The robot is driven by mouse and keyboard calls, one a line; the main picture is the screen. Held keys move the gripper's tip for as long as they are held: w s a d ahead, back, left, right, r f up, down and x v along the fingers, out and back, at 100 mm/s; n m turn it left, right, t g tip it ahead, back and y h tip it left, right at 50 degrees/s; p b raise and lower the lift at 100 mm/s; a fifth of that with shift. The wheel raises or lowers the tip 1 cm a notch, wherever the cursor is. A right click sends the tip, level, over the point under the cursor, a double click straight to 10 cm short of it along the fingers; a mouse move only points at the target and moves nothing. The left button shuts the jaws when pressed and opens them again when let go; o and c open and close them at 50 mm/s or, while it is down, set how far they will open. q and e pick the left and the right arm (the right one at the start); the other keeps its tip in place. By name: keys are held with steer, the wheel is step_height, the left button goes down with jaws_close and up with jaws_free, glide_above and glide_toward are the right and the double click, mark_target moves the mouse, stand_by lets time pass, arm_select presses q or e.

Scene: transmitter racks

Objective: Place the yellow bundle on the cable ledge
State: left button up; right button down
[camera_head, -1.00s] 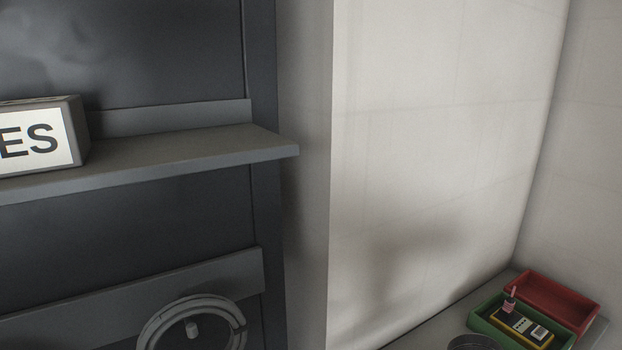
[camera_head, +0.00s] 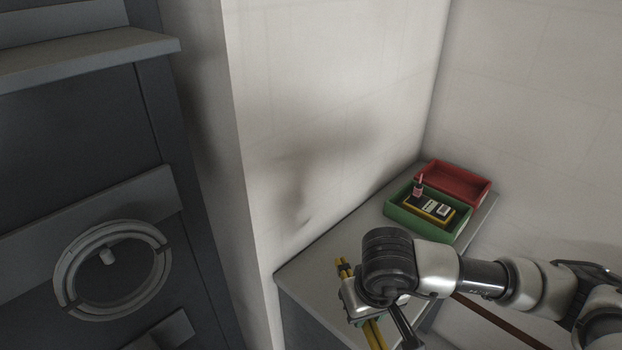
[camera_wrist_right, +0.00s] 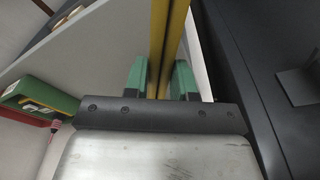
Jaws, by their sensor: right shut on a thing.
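The yellow bundle (camera_head: 374,334) is a set of long thin yellow strands, with a dark band near its upper end. My right gripper (camera_head: 362,308) is shut around it, over or near the front of the grey counter. In the right wrist view the bundle (camera_wrist_right: 168,40) runs between the green fingertips of the gripper (camera_wrist_right: 161,82). The grey ledge (camera_head: 90,58) on the dark rack is at the top left, well left of and above the gripper; its visible part is bare. My left gripper is not in view.
The grey counter (camera_head: 318,262) stands against the pale wall. A green tray (camera_head: 450,232) holding a yellow-edged meter (camera_head: 430,209) and a red tray (camera_head: 455,183) sit at its back. A round grey ring hook (camera_head: 68,275) sticks out from the rack below the ledge.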

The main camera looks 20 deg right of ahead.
steer(key=w+d+r+n+b, duration=0.25)
steer(key=w+d+b, duration=0.25)
steer(key=d, duration=0.7)
steer(key=shift+m, duration=0.45)
steer(key=w+a+f+p, duration=0.1)
steer(key=w+a+f, duration=0.1)
steer(key=w, duration=0.1)
steer(key=w+a+f, duration=0.1)
steer(key=w, duration=0.2)
steer(key=w+a+f+p, duration=0.1)
steer(key=w+a+f, duration=0.1)
steer(key=w, duration=0.1)
steer(key=shift+w+a+f+p, duration=0.15)
steer(key=shift+a+f+p, duration=0.15)
steer(key=shift+a+f, duration=0.05)
step_height(320, 180, down, 3)
steer(key=shift+f+p, duration=0.1)
steer(key=shift+p, duration=0.45)
steer(key=shift+f, duration=0.45)
